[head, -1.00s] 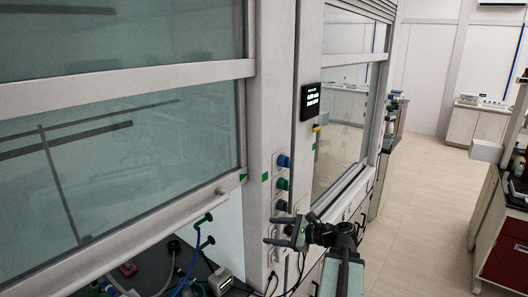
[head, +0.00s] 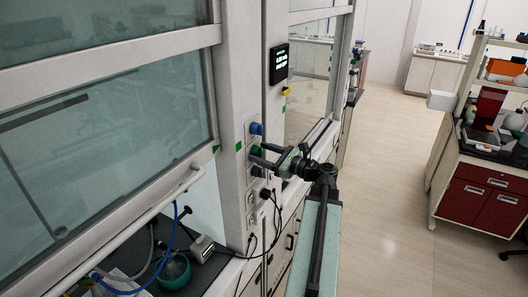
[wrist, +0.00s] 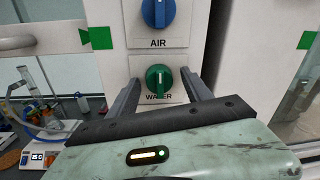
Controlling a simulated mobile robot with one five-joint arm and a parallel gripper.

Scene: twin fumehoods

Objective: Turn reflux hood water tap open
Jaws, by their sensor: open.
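The green water tap knob (wrist: 159,77) is on the pillar panel in the wrist view, above a "WATER" label; its ridge stands about upright. In the head view the green knob (head: 255,151) is partly hidden by my gripper. My gripper (head: 257,154) is open in front of the panel, its fingers pointing at the knob. In the wrist view my gripper (wrist: 163,86) has one finger on each side of the knob's lower part, with space between finger and knob. I cannot tell how deep the fingertips reach.
A blue "AIR" knob (wrist: 157,12) sits just above, close to the fingers. A hotplate (wrist: 42,154) stands inside the hood at left. The sash handle (head: 190,177) runs left of the pillar. The floor (head: 385,200) to the right is clear.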

